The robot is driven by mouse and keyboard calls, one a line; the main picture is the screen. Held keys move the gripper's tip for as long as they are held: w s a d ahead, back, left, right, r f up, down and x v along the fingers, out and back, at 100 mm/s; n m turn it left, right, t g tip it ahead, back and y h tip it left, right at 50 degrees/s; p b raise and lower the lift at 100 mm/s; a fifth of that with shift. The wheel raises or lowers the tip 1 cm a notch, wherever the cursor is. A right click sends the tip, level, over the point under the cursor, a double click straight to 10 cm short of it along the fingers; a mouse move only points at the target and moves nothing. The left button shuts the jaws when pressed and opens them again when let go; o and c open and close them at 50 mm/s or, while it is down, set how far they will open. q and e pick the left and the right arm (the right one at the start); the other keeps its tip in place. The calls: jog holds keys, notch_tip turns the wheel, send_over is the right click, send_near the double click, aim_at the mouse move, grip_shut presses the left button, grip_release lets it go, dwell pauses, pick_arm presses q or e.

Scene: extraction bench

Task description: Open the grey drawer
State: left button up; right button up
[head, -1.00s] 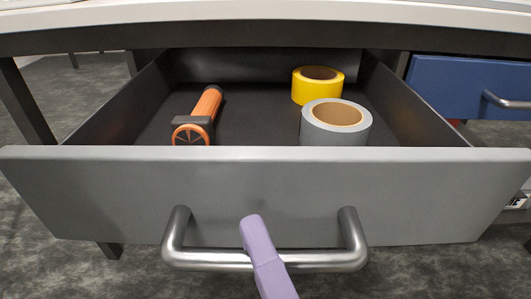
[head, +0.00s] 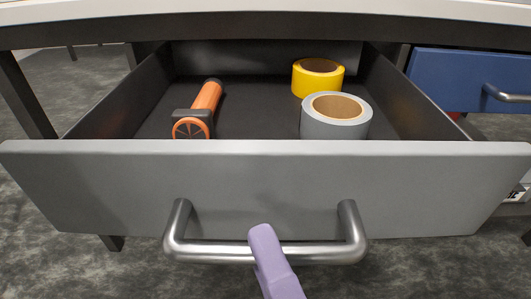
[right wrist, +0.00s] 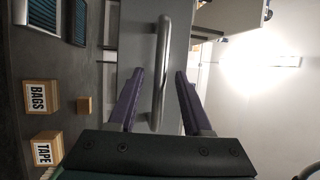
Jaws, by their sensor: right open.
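The grey drawer (head: 110,190) stands pulled well out from under the bench, its inside in plain view. Its metal bar handle (head: 215,252) spans the lower front. My right gripper (right wrist: 160,74) is open, with a purple finger on each side of the handle in the right wrist view and a gap to the bar on both sides. In the head view one purple finger of it (head: 270,258) overlaps the middle of the bar; the other finger is hidden. My left gripper is not in view.
In the drawer lie an orange-and-black tool (head: 206,98), a yellow tape roll (head: 318,82) and a grey tape roll (head: 335,126). A blue drawer (head: 460,78) at right looks shut. The right wrist view shows boxes marked BAGS (right wrist: 40,96) and TAPE (right wrist: 46,148).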

jog(key=v, duration=0.8)
jog(key=shift+p, duration=0.4)
jog(key=w+d+r+n+g+h+p, duration=0.1)
jog(key=w+r+n+g+p, duration=0.2)
jog(key=r+p, duration=0.6)
jog(key=w+d+r+n+g+h+p, duration=0.1)
jog(key=w+r+n+g+p, duration=0.2)
jog(key=r+p, duration=0.6)
jog(key=w+r+n+g+p, duration=0.1)
jog(key=r+n+g+p, duration=0.35)
jog(key=p, duration=0.75)
jog(key=s+d+r+n+g+h+p, duration=0.25)
jog(key=d+r+p, duration=0.45)
jog(key=r+p, duration=0.45)
jog(key=s+d+r+n+g+h+p, duration=0.2)
jog(key=s+d+r+h+p, duration=0.3)
jog(key=r+p, duration=0.65)
notch_tip(320, 180, up, 36)
jog(key=y+p, duration=0.2)
jog(key=p, duration=3.1)
jog(key=shift+w+d, duration=0.35)
jog(key=shift+d, duration=0.05)
